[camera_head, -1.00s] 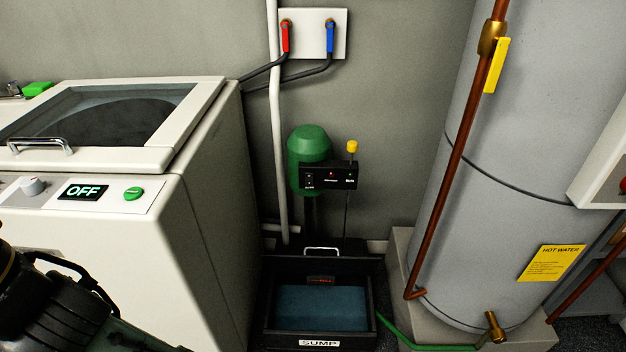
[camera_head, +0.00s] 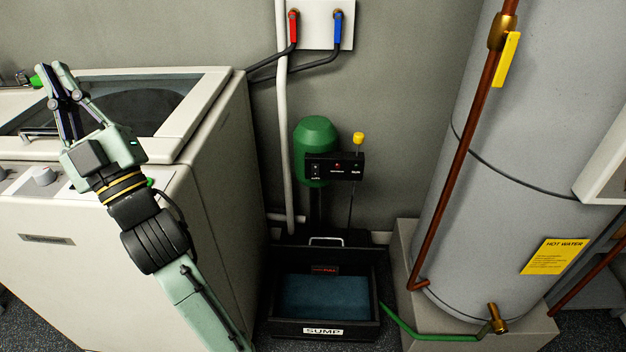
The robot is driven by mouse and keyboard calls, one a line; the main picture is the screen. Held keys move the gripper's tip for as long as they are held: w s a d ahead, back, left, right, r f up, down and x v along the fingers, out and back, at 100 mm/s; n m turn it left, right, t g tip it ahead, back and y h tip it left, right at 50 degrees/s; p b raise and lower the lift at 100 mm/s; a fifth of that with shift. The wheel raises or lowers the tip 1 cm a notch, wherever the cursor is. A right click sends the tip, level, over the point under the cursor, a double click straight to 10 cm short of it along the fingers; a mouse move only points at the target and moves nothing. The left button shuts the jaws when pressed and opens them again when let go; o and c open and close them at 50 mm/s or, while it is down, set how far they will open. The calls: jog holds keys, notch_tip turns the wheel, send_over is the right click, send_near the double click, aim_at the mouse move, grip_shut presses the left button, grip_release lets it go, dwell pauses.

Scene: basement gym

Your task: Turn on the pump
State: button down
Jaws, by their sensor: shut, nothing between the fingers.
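The pump is a green rounded unit (camera_head: 315,148) at the wall, above the sump. A black control box (camera_head: 334,167) sits across its front, with a small switch (camera_head: 316,170) at its left and a small red light near its middle. A yellow knob (camera_head: 358,138) tops a thin rod beside it. The black sump basin (camera_head: 325,331) below holds blue water (camera_head: 322,296). My gripper (camera_head: 57,78) is shut and empty, over the washer at the left, well apart from the pump. The switch position is too small to tell.
The white washer (camera_head: 215,185) fills the left side. A grey hot water tank (camera_head: 490,150) with a copper pipe (camera_head: 455,170) stands at the right. A white pipe (camera_head: 282,130) and red and blue valves (camera_head: 294,28) are behind. Room is free before the pump.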

jog(key=w+d+f+m+t+h, duration=0.1)
jog(key=w+d+f+h, duration=0.55)
jog(key=w+f, duration=0.45)
jog(key=w+d+f+m+t+h, duration=0.1)
jog(key=w+d+f+h, duration=0.5)
jog(key=w+f, duration=0.45)
jog(key=w+d+f+n+g+h, duration=0.1)
jog(key=d+f+h, duration=0.2)
jog(key=d+f, duration=0.3)
jog(key=w+d+f+n+g+h+p, duration=0.1)
jog(key=w+d+f+h, duration=0.1)
jog(key=d+f, duration=0.4)
jog(key=w+d+f+n+g+h, duration=0.1)
jog(key=d+f+h, duration=0.3)
jog(key=f, duration=1)
jog(key=shift+w+d+f+n+g+p, duration=0.3)
jog(key=shift+d+n, duration=0.2)
jog(key=shift+d, duration=0.55)
jog(key=shift+r, duration=0.1)
